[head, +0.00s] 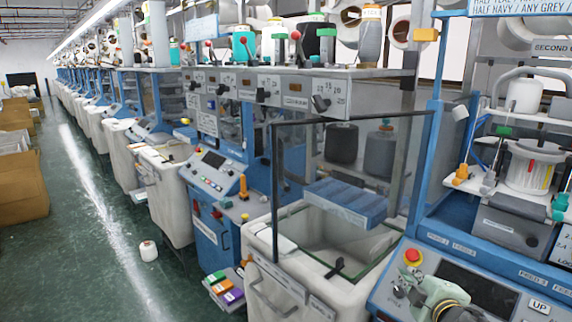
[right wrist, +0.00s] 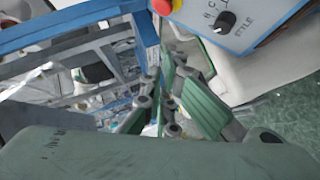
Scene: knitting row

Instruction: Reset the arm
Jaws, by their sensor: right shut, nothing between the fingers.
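My right arm shows at the bottom right of the head view, where the grey-green wrist and right gripper (head: 438,298) are in front of the blue machine's control panel (head: 480,288). In the right wrist view my right gripper (right wrist: 163,100) has its green-padded fingers together with nothing between them. It is apart from the machine's panel (right wrist: 235,22). My left gripper is in neither view.
A white bin (head: 270,250) with a glass guard stands left of the panel. A red emergency button (head: 412,256) is close to my right wrist. A white spool (head: 148,251) lies on the green floor (head: 90,270). Cardboard boxes (head: 20,180) line the left; the aisle between is mostly clear.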

